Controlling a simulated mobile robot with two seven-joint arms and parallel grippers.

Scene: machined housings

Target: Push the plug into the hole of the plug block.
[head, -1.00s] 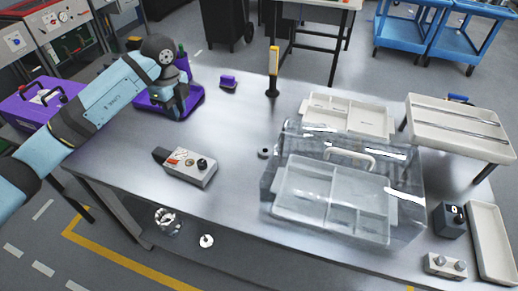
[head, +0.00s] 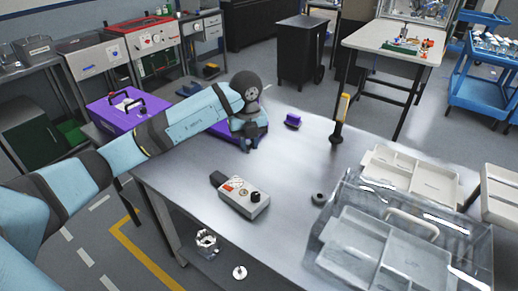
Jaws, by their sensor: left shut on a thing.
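My left gripper (head: 249,144) points down over the purple tray (head: 226,130) at the back left of the metal table. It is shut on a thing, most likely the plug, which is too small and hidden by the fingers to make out. I cannot pick out the plug block or its hole; the gripper and wrist cover much of the tray. A small purple block (head: 292,121) stands on the table to the right of the gripper, apart from it. My right gripper is not in view.
A grey control box (head: 243,198) lies on the table in front of the gripper. A dark ring (head: 319,199), a yellow-handled tool (head: 340,117) upright in a stand and a clear case (head: 400,240) are to the right. The middle of the table is clear.

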